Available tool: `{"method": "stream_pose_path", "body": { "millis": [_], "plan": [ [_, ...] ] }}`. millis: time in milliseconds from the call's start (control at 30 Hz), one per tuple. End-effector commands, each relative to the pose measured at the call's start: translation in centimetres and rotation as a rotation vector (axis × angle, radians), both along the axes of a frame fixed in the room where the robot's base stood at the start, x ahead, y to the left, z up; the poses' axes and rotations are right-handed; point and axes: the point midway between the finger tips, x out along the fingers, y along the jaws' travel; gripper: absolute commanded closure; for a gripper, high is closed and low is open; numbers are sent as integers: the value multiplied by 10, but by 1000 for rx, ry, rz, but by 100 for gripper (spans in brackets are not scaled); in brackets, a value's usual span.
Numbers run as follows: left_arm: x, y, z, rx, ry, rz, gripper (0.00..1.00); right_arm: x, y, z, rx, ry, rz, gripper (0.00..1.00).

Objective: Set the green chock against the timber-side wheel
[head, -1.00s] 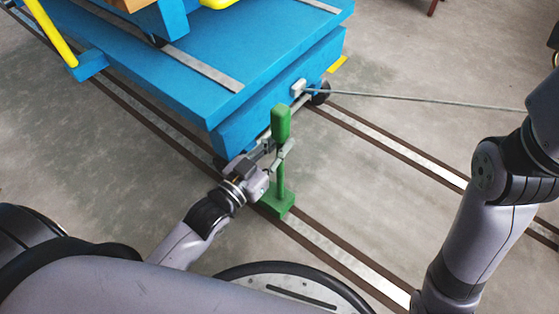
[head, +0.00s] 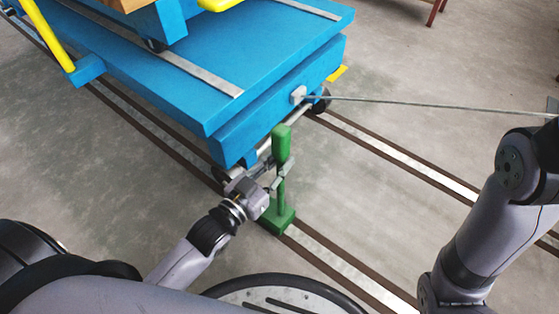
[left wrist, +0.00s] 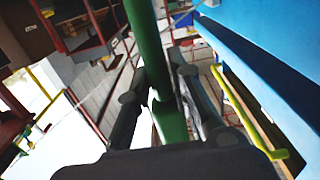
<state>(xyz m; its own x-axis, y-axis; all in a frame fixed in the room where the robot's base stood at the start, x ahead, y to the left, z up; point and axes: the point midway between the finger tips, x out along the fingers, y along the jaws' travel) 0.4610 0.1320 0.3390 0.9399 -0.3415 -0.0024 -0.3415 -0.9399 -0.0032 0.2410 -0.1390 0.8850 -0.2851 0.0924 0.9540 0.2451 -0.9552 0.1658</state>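The green chock (head: 278,221) has a block base and an upright post with a thick grip on top. It is at the near rail, a short gap from the blue cart (head: 225,140); whether its base touches the rail is unclear. My left gripper (head: 279,178) is closed around its post, which also shows between the fingers in the left wrist view (left wrist: 150,50). One dark cart wheel (head: 219,173) is on the near rail, partly hidden by the cart and gripper. Another wheel (head: 320,103) is on the far rail. My right gripper is out of view.
A taut cable (head: 430,103) runs right from the cart's end. The near rail (head: 345,265) and far rail (head: 410,160) extend to the lower right. Brown timber (head: 125,4) shows at the top left on the cart. Floor between the rails is clear.

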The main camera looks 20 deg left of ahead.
Motion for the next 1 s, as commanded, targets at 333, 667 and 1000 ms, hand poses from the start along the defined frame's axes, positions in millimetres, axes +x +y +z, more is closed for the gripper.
{"method": "stream_pose_path", "body": {
  "millis": [333,667,1000],
  "plan": [
    [0,0,0,0,0,0,64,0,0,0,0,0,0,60],
    [-13,4,4,1,5,0,64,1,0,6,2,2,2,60],
    [-79,29,6,2,7,1,64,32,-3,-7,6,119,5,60]
  ]
}}
